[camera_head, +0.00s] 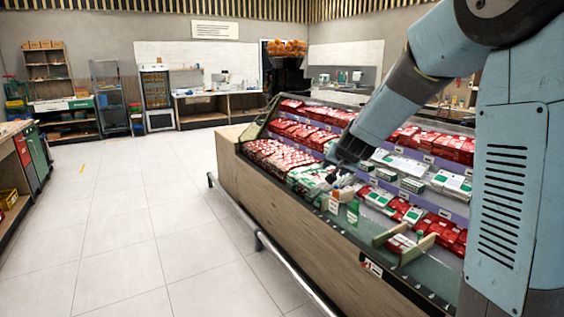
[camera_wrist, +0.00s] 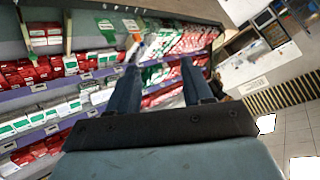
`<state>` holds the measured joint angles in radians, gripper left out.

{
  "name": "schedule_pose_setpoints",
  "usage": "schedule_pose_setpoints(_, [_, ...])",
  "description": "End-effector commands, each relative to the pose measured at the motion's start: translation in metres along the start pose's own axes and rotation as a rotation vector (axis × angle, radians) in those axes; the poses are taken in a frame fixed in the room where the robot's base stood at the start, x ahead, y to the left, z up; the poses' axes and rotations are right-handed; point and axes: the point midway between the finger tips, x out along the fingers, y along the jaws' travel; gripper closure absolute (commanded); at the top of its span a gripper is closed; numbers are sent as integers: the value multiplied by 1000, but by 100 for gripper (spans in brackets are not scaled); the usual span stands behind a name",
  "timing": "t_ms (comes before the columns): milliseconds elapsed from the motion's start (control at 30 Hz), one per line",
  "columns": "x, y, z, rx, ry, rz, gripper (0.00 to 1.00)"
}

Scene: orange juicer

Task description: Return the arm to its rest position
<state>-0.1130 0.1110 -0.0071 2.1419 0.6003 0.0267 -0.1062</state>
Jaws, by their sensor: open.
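My arm reaches in from the upper right of the head view, with the forearm angled down to the left. My gripper (camera_head: 342,168) is over the refrigerated display case (camera_head: 290,215), above its rows of packages. In the wrist view, the two dark blue fingers of my gripper (camera_wrist: 160,72) stand wide apart. Nothing is held between them. In the head view the fingertips are small and partly merge with the packages behind, so I cannot tell how far above the goods they are.
The case holds red, white and green packages (camera_head: 275,158). A metal rail (camera_head: 258,240) runs along its front. A black juicer (camera_head: 287,76) topped with oranges (camera_head: 286,48) stands behind it. The tiled floor (camera_head: 130,225) at left is clear. Shelves and a drinks fridge (camera_head: 156,97) line the back wall.

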Motion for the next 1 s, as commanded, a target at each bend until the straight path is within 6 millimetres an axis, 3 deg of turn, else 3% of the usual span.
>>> schedule_pose_setpoints(100, [-44,-1,5,-43,-32,-23,50])
schedule_pose_setpoints(467, [-159,17,43,-180,-145,-32,50])
schedule_pose_setpoints(700, [-229,43,80,-268,-215,4,50])
schedule_pose_setpoints(1000, [-304,86,135,-359,-295,93,50])
